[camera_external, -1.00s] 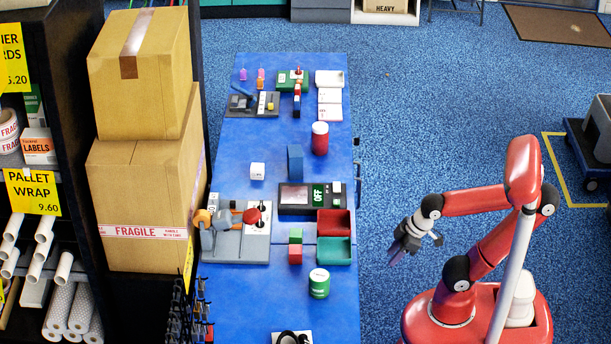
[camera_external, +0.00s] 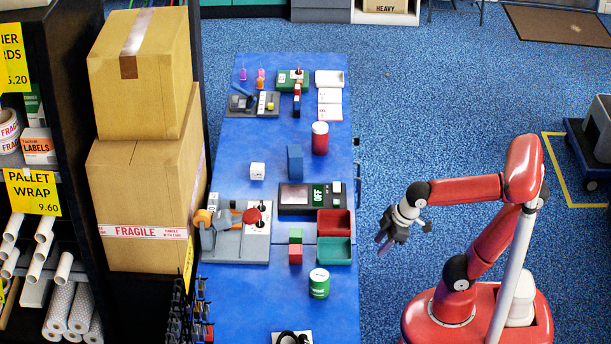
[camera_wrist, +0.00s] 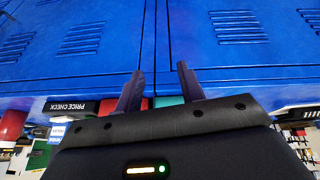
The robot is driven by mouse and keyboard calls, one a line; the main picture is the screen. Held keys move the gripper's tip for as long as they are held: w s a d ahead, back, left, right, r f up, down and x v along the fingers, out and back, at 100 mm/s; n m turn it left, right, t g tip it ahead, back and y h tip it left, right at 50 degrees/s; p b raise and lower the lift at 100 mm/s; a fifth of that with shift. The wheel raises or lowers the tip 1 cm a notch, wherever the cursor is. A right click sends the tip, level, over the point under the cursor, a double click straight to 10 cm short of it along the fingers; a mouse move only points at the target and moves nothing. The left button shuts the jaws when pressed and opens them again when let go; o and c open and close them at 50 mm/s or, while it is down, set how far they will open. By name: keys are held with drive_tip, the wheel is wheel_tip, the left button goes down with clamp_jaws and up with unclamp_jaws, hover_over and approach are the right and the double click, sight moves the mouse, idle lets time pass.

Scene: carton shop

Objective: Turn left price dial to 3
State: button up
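Red (camera_external: 334,222) and green (camera_external: 335,250) trays sit at the table's right edge, near my gripper. A grey machine (camera_external: 238,246) with levers stands left of them. A green can (camera_external: 319,284) is in front. The blue table side with vents (camera_wrist: 75,40) fills the wrist view.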

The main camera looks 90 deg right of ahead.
drive_tip(key=w+a+r+n+g+p, duration=0.1)
drive_tip(key=w+r+n, duration=0.2)
drive_tip(key=w+r, duration=0.35)
drive_tip(key=w+a+r+n+g, duration=0.1)
drive_tip(key=w+r+n, duration=0.15)
drive_tip(key=w, duration=0.65)
drive_tip(key=w+a+r+n+p, duration=0.1)
drive_tip(key=w+r+n, duration=0.1)
drive_tip(key=w+r, duration=0.4)
drive_tip(key=n+g+y, duration=0.1)
drive_tip(key=n+y, duration=0.4)
approach(260, 218)
drive_tip(key=shift+m, duration=0.35)
drive_tip(key=shift+x, duration=4.2)
drive_tip(key=shift+r, duration=0.1)
drive_tip(key=shift+c, duration=0.3)
